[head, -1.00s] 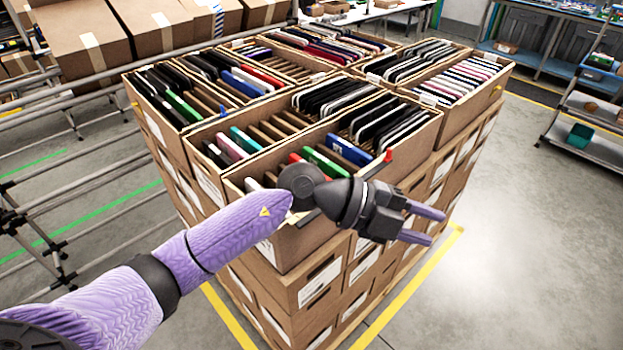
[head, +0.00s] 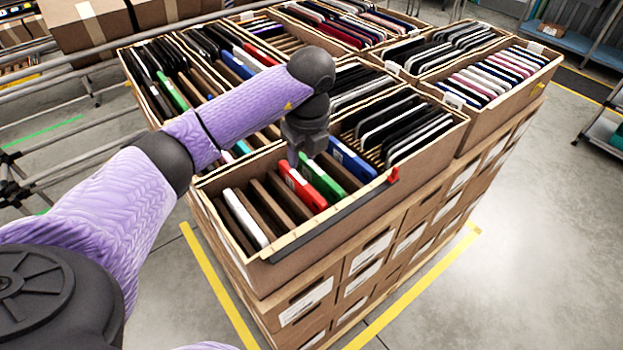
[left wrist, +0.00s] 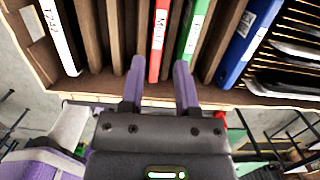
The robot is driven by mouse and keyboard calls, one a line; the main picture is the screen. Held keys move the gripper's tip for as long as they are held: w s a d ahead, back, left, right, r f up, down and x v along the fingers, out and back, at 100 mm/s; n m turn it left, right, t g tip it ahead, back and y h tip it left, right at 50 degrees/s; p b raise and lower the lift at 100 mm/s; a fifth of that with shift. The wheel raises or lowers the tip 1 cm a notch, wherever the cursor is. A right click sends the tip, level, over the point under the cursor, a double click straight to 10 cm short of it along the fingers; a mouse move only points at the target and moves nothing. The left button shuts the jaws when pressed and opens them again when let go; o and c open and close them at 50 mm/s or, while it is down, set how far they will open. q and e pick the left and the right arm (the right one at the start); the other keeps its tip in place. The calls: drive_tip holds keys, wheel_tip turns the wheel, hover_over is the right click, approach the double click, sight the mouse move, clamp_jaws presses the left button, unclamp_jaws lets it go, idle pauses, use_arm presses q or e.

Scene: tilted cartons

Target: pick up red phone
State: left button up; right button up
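The red phone (head: 302,187) stands tilted in a slot of the near carton (head: 335,228), beside a green phone (head: 325,180). My left gripper (head: 297,160) points down over the near carton, just behind and above the red phone. In the left wrist view its two purple fingers (left wrist: 160,80) are apart and empty, with the red phone's edge lined up between their tips. The head view hides part of the fingers. My right gripper is not in view.
A blue phone (head: 352,160) stands right of the green one, and a white one (head: 246,220) at the carton's left end. Brown dividers stand close by. More cartons of phones surround this one on the stack. Open floor (head: 500,270) lies to the right.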

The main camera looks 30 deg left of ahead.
sight(302, 181)
use_arm(q)
drive_tip(key=f, duration=0.7)
drive_tip(key=shift+a+f, duration=0.2)
drive_tip(key=shift+f, duration=0.15)
clamp_jaws()
